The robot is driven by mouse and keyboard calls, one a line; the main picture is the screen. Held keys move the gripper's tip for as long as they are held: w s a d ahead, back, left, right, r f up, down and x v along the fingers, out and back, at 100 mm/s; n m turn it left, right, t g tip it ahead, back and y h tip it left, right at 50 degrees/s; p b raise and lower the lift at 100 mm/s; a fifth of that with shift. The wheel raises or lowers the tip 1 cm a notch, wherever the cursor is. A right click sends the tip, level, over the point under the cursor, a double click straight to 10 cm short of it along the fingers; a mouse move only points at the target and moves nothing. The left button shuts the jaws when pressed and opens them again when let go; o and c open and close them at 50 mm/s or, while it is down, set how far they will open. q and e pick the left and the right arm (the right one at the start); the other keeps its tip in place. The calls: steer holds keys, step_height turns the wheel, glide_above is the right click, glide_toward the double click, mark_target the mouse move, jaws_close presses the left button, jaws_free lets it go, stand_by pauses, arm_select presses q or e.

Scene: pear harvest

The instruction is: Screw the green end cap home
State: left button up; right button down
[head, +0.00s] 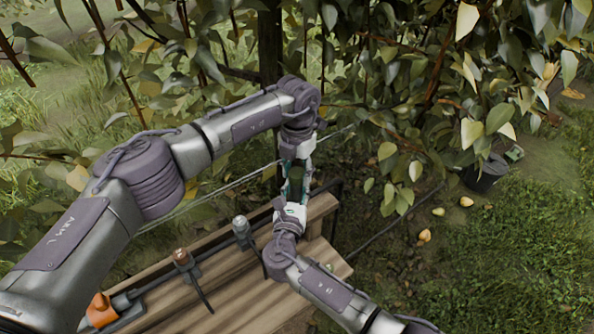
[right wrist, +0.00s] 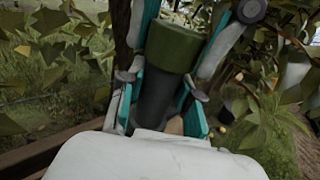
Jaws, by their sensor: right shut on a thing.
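The green end cap (right wrist: 172,47) is a wide, dull-green cylinder at the top of a dark, narrower body (right wrist: 155,98) in the right wrist view. My right gripper (head: 291,203) is shut on the dark body, with its teal fingers on both sides of it. My left gripper (head: 298,160) comes from above, facing the right one. Its fingers (right wrist: 188,30) stand on either side of the green cap. I cannot tell if they press on it. The cap's seam with the body is seen only from one side, and its far side is hidden. In the head view the fingers largely hide both parts.
A wooden plank bench (head: 215,300) lies below my arms. A dark rail along it carries an orange piece (head: 101,310) and two small fittings (head: 182,258). Leafy branches (head: 400,110) hang close behind and right. A dark bucket (head: 487,172) and fallen pears (head: 466,201) are on the ground.

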arm_select(q)
jaws_close()
steer(key=o, duration=0.6)
jaws_free()
steer(key=shift+o, duration=0.2)
steer(key=shift+r, duration=0.1)
step_height(320, 180, up, 12)
arm_select(e)
steer(key=c, duration=0.7)
jaws_free()
